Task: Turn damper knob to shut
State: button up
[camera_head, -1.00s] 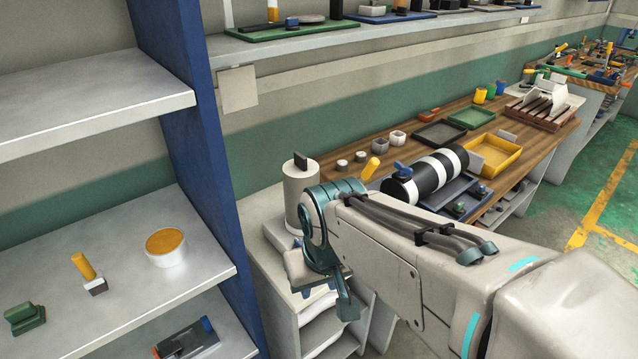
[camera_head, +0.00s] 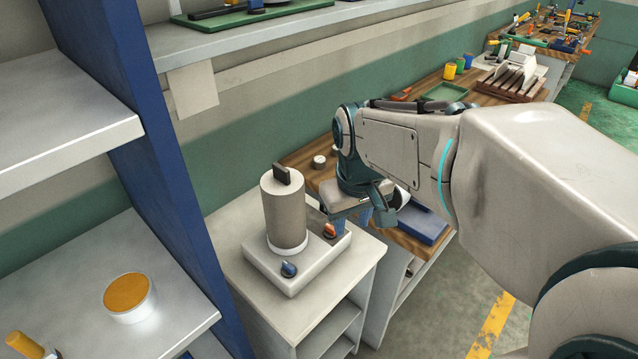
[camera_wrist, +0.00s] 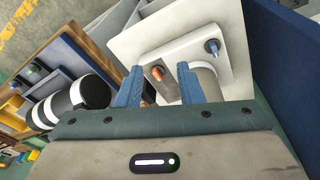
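A pale unit (camera_head: 262,262) stands on a white cabinet, carrying an upright grey cylinder (camera_head: 286,220) with a dark tab (camera_head: 281,173) on top. Its base has a blue knob (camera_head: 289,269) at the front and an orange knob (camera_head: 329,231) to the right of the cylinder. I cannot tell which is the damper knob. In the wrist view the orange knob (camera_wrist: 158,73) shows between the fingers and the blue knob (camera_wrist: 212,47) lies beyond them. My gripper (camera_wrist: 160,85) is open and empty; its fingers (camera_head: 362,216) are right of the unit in the head view, partly hidden.
A blue upright (camera_head: 165,170) and shelves with a yellow-topped tub (camera_head: 128,297) stand at left. A wooden bench (camera_head: 300,157) runs behind my arm. A black-and-white striped cylinder (camera_wrist: 78,100) lies on it in the wrist view. The cabinet top front-left of the unit is clear.

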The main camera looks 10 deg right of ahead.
aim_at(331, 226)
jog(key=w+f+n+g+b, duration=0.1)
jog(key=w+n, duration=0.1)
jog(key=w, duration=0.5)
jog(key=w+f+n+g, duration=0.1)
jog(key=w+f+n, duration=0.15)
jog(key=w, duration=0.45)
notch_tip(331, 226, down, 13)
jog(key=shift+w+a+r+b, duration=0.1)
jog(key=shift+r+b, duration=0.05)
jog(key=shift+b, duration=0.25)
grip_shut()
